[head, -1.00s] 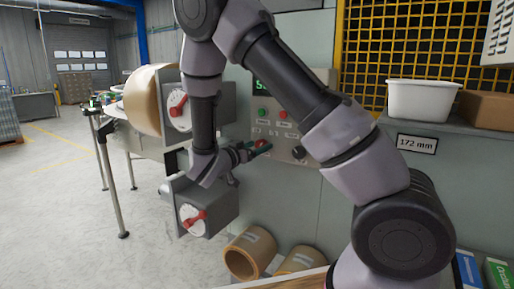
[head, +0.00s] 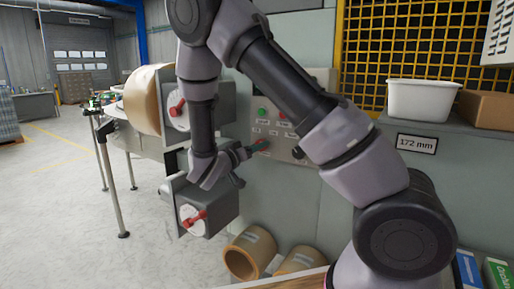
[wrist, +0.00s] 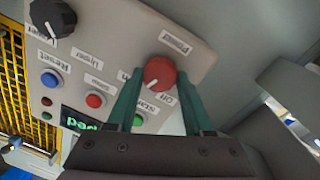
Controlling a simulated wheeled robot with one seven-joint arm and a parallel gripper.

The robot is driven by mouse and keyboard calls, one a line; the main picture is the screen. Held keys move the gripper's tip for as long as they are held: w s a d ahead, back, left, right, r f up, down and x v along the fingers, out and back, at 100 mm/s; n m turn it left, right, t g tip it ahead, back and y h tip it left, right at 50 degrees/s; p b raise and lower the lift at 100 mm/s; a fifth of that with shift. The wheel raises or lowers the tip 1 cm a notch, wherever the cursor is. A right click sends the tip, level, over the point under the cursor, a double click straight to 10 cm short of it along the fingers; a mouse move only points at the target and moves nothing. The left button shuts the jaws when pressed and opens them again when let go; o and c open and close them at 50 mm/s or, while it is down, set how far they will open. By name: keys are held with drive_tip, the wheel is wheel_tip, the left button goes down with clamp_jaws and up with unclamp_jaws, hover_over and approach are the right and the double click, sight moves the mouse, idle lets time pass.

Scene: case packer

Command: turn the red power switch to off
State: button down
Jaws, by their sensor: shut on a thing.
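The red power switch (wrist: 158,72) is a round knob on the grey control panel, under the label "Power". In the wrist view my gripper (wrist: 161,76) has its two green fingers on either side of the knob, shut on it. The knob's white mark points to the lower left of the picture, between the partly covered "On" and "Off" labels. In the head view my gripper (head: 258,146) reaches the panel, and the fingers largely hide the switch.
The control panel (wrist: 75,75) also carries a black knob (wrist: 52,18), a blue button (wrist: 50,80), a red button (wrist: 95,101) and a green button. Cardboard rolls (head: 250,252) lie below.

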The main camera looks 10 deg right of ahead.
drive_tip(key=n, duration=0.6)
drive_tip(key=n+t, duration=0.1)
drive_tip(key=n, duration=0.5)
drive_tip(key=shift+f+n, duration=0.2)
drive_tip(key=shift+n, duration=0.2)
idle(0.3)
drive_tip(key=shift+c, duration=1.4)
unclamp_jaws()
drive_tip(key=r+v, duration=0.1)
drive_tip(key=v, duration=0.9)
drive_tip(key=shift+s+a+f, duration=0.2)
drive_tip(key=shift+s+f, duration=0.25)
drive_tip(key=shift+f, duration=0.1)
